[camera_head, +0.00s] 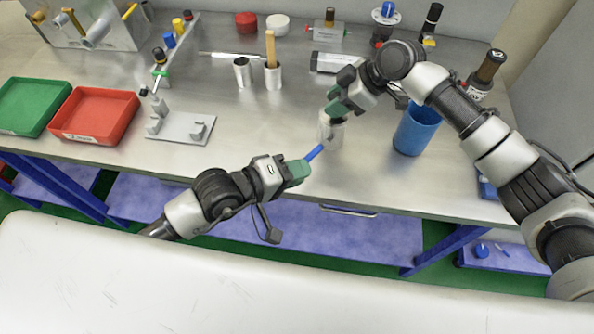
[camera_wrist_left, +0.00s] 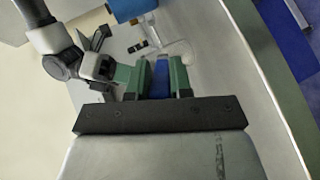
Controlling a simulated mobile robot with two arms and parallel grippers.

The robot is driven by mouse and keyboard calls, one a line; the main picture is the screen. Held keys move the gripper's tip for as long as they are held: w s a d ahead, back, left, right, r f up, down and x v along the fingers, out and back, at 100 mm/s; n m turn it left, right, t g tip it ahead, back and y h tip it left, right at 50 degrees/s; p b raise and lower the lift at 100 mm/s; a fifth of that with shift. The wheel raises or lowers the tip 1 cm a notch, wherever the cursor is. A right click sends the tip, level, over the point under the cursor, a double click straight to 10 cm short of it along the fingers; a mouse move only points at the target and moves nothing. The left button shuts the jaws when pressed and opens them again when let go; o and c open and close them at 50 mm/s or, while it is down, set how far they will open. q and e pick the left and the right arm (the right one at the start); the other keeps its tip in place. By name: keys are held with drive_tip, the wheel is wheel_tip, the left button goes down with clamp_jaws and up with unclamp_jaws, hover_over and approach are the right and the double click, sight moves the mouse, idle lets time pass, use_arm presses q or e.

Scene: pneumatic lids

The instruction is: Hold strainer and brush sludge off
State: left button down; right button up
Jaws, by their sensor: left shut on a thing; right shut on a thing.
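My left gripper (camera_head: 302,169) is shut on the blue handle of a brush (camera_head: 315,152), which points up and to the right. The blue handle (camera_wrist_left: 160,78) also shows between the green fingers in the left wrist view. My right gripper (camera_head: 334,108) is shut and points down at a pale grey cylindrical piece (camera_head: 333,133), seemingly the strainer, just under its fingers. The brush's far end meets or overlaps this piece; I cannot tell whether they touch. The bristles and any sludge are too small to make out.
A blue bin (camera_head: 416,130) stands right of the pale piece. A red tray (camera_head: 94,115) and a green tray (camera_head: 32,107) lie at the left. A grey fixture plate (camera_head: 182,127) and two metal cups (camera_head: 273,76) stand between. The table's front edge runs just below the brush.

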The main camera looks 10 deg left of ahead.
use_arm(q)
drive_tip(key=shift+a+r, duration=0.1)
drive_tip(key=shift+r, duration=0.4)
drive_tip(key=shift+f, duration=0.15)
drive_tip(key=shift+f, duration=0.55)
drive_tip(key=shift+f, duration=0.1)
drive_tip(key=shift+w+f, duration=0.1)
drive_tip(key=shift+f, duration=0.35)
drive_tip(key=shift+f, duration=0.6)
drive_tip(key=shift+f, duration=0.1)
